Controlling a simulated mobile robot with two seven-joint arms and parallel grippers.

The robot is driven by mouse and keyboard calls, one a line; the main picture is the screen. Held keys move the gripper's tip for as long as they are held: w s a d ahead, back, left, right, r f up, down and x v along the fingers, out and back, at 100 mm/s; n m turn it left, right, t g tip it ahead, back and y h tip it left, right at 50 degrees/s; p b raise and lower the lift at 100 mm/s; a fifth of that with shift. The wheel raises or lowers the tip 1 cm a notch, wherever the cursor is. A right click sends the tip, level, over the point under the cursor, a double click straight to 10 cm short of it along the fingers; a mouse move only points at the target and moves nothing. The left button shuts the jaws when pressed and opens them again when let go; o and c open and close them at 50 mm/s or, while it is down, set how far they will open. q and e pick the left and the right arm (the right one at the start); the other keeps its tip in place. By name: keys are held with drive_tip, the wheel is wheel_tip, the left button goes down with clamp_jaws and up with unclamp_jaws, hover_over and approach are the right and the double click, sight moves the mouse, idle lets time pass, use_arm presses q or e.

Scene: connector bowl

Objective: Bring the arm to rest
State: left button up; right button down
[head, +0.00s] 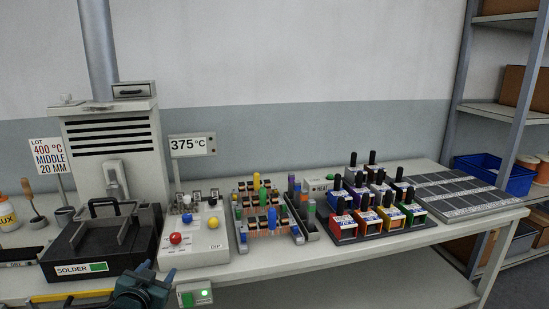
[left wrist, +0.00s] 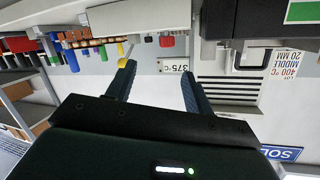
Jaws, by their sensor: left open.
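My left gripper (head: 157,271) is low at the front left in the head view, in front of the table's near edge, between the black solder box and the grey button box. Its two fingers stand apart with nothing between them. In the left wrist view, which is upside down, the open fingers (left wrist: 157,72) show a gap with only the background behind it. My right gripper shows in neither view.
The black solder box (head: 72,251) and grey button box (head: 197,242) stand close to the gripper. Shelves (head: 505,110) stand at right.

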use_arm(q)
drive_tip(key=s+d+f+g+h, duration=0.1)
drive_tip(key=s+d+f, duration=0.3)
drive_tip(key=s+f, duration=0.25)
drive_tip(key=s+d+f+g+h, duration=0.1)
drive_tip(key=s+d+f, duration=0.35)
drive_tip(key=s, duration=0.35)
drive_tip(key=s+d+f+g, duration=0.1)
drive_tip(key=s+d, duration=0.2)
drive_tip(key=s, duration=0.5)
drive_tip(key=s+d+f+g+h, duration=0.1)
drive_tip(key=s+d+f, duration=0.1)
drive_tip(key=s, duration=0.7)
drive_tip(key=shift+s+d+f+n+g, duration=0.15)
drive_tip(key=shift+s+d+n+g, duration=0.2)
drive_tip(key=shift+d, duration=0.25)
